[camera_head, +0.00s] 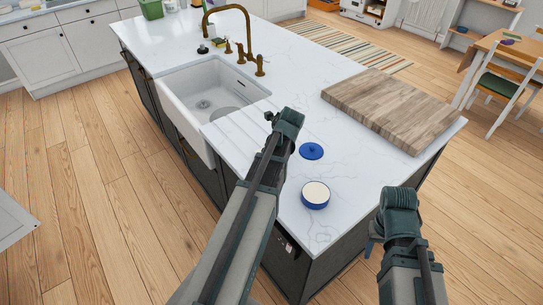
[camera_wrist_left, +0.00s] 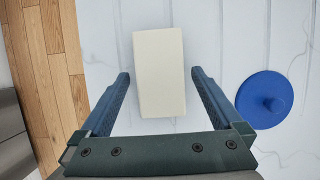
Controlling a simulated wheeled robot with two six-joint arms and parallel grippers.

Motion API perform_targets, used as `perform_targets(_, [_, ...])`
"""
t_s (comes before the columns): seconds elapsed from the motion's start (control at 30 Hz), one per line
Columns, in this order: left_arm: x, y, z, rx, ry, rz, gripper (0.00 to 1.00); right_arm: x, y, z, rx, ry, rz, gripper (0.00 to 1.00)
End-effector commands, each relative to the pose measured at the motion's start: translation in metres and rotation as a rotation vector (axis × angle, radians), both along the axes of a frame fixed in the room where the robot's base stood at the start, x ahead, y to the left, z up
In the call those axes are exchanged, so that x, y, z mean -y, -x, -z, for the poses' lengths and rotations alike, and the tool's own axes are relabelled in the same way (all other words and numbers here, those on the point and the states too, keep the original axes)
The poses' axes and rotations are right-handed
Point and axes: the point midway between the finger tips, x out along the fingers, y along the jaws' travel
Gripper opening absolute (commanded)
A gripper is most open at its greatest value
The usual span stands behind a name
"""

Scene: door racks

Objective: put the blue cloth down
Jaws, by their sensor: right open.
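I see no cloth that I can make out as the blue one in either view. My left gripper (camera_wrist_left: 160,80) is open above the white counter. Its fingers stand either side of a cream block (camera_wrist_left: 160,70), with gaps on both sides. In the head view my left arm reaches over the counter by the sink, and the block is not visible there. My right gripper (camera_head: 373,243) is low beyond the counter's near right edge, small and partly hidden by its own wrist. I see nothing held in it.
A blue lid (camera_head: 311,151) lies on the counter; it also shows in the left wrist view (camera_wrist_left: 265,99). A blue bowl (camera_head: 315,195) with a cream inside stands near the counter edge. A wooden board (camera_head: 390,106) lies at the right, a sink (camera_head: 210,100) at the left.

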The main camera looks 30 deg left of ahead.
Motion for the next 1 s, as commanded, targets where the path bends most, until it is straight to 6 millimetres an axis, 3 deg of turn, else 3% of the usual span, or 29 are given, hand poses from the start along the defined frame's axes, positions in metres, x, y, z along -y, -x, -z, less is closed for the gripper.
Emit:
perform_targets(0.37, [0.000, 0.000, 0.005, 0.001, -0.002, 0.000, 1.00, 0.000, 0.000, 0.005, 0.000, 0.000, 0.000, 0.50])
perform_targets(0.67, [0.012, 0.005, -0.029, 0.001, -0.002, 0.003, 1.00, 0.000, 0.000, -0.029, 0.000, 0.000, 0.000, 0.50])
perform_targets(1.0, [0.036, 0.016, -0.082, 0.000, -0.002, 0.002, 1.00, 0.000, 0.000, -0.082, 0.000, 0.000, -0.002, 0.50])
